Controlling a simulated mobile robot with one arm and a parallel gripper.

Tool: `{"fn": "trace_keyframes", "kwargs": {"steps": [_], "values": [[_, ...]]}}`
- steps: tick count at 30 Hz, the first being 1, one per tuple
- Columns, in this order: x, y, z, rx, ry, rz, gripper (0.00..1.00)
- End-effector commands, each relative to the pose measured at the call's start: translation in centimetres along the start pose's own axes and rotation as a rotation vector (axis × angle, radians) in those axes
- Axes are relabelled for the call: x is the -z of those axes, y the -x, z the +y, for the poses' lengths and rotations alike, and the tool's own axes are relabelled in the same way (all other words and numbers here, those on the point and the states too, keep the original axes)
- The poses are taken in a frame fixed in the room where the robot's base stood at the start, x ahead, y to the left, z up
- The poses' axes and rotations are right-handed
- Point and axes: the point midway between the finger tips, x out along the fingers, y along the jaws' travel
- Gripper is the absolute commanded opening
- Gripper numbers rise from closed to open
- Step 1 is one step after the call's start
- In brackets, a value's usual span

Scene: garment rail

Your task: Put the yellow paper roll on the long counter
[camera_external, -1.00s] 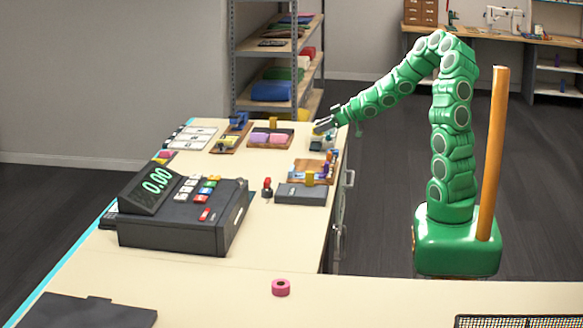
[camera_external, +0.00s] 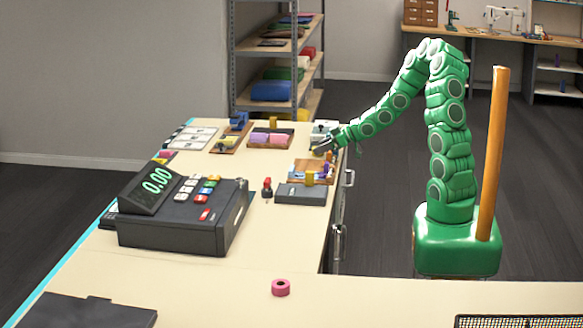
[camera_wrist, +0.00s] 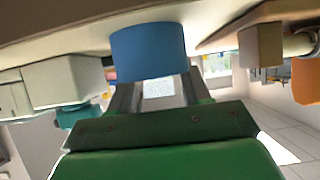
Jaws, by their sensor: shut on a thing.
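My gripper (camera_external: 327,147) is at the right edge of the long counter (camera_external: 285,232), low over its far part. I cannot tell whether the roll touches the counter. In the wrist view the picture is upside down, with the counter at the top.
A white box (camera_external: 325,127) stands just beyond my gripper. A wooden board with small items (camera_external: 313,166) and a dark grey box (camera_external: 300,194) are on the near side. A cash register (camera_external: 180,225) and a pink roll (camera_external: 281,288) are nearer.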

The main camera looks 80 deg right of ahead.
Motion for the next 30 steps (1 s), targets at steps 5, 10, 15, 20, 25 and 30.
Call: {"fn": "trace_keyframes", "kwargs": {"steps": [5,10,15,20,25,30], "values": [[-0.14,-0.08,0.04,-0.001,0.000,0.001,0.18],[-0.19,-0.11,0.05,-0.001,0.000,0.000,0.18],[-0.49,-0.27,0.04,-0.001,-0.001,0.000,0.50],[-0.44,-0.25,0.05,-0.001,0.000,0.000,0.73],[-0.43,-0.24,0.09,-0.002,0.000,0.000,0.73],[-0.44,-0.26,0.12,-0.002,-0.002,0.001,0.73]]}}
